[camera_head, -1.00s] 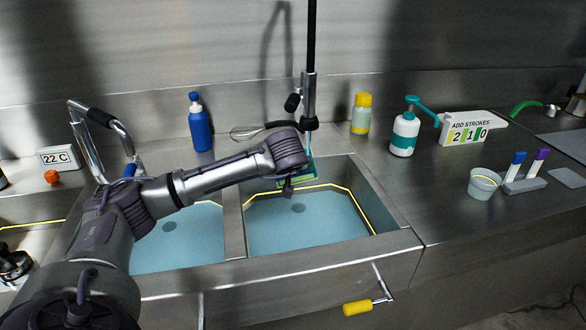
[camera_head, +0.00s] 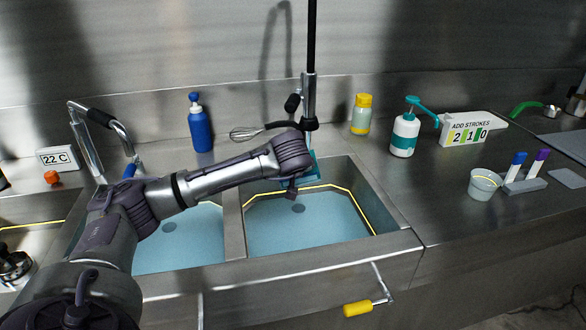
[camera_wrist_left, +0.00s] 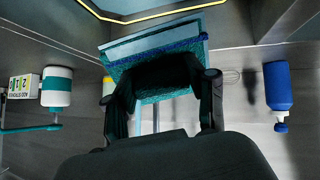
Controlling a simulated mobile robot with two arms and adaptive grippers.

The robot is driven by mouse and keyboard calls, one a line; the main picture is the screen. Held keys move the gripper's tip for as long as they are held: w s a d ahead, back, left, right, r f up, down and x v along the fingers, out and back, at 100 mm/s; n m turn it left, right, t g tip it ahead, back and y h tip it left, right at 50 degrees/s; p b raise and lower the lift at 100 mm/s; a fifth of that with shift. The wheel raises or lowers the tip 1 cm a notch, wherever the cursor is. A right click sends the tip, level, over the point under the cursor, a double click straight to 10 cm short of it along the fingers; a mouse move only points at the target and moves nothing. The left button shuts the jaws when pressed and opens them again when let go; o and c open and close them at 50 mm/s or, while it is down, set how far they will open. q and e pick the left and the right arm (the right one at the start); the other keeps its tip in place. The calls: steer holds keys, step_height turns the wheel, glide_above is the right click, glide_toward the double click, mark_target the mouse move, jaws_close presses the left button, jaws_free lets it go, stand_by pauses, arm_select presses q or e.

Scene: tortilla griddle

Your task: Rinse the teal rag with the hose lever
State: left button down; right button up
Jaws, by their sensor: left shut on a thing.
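The teal rag (camera_head: 313,172) is held over the right basin (camera_head: 390,222), just under the spray head of the hose (camera_head: 309,112). My left gripper (camera_head: 293,187) is shut on it. In the left wrist view, the rag (camera_wrist_left: 150,48) hangs across the dark fingers (camera_wrist_left: 165,85), which hide its middle. The hose lever (camera_head: 292,103) sticks out left of the spray head, above my wrist. Pale streaks show below the rag in the wrist view; I cannot tell whether they are water. My right gripper is not in view.
Both basins hold bluish water, with a divider (camera_head: 234,222) between them. A blue bottle (camera_head: 200,128) and a whisk (camera_head: 246,133) are behind the arm. A yellow-capped jar (camera_head: 361,116) and a teal pump bottle (camera_head: 404,132) stand right. A yellow-handled lever (camera_head: 358,308) juts from the front.

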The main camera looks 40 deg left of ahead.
arm_select(q)
steer(key=s+d, duration=0.4)
steer(key=s, duration=0.2)
steer(key=shift+s+b, duration=0.3)
stand_by(1.3)
steer(key=p+v, duration=0.1)
steer(key=v, duration=0.5)
steer(key=shift+s+p, duration=0.25)
steer(key=shift+p, duration=0.15)
steer(key=shift+d, duration=0.2)
steer(key=d+r+m+h, duration=0.2)
steer(key=d+r+m, duration=0.1)
steer(key=d, duration=0.5)
steer(key=d+r+m+t+h, duration=0.1)
steer(key=d+r+m+h, duration=0.2)
steer(key=d, duration=0.4)
steer(key=shift+w+d, duration=0.35)
steer(key=shift+d, duration=0.05)
steer(key=shift+r+t, duration=0.15)
steer(key=shift+t, duration=0.15)
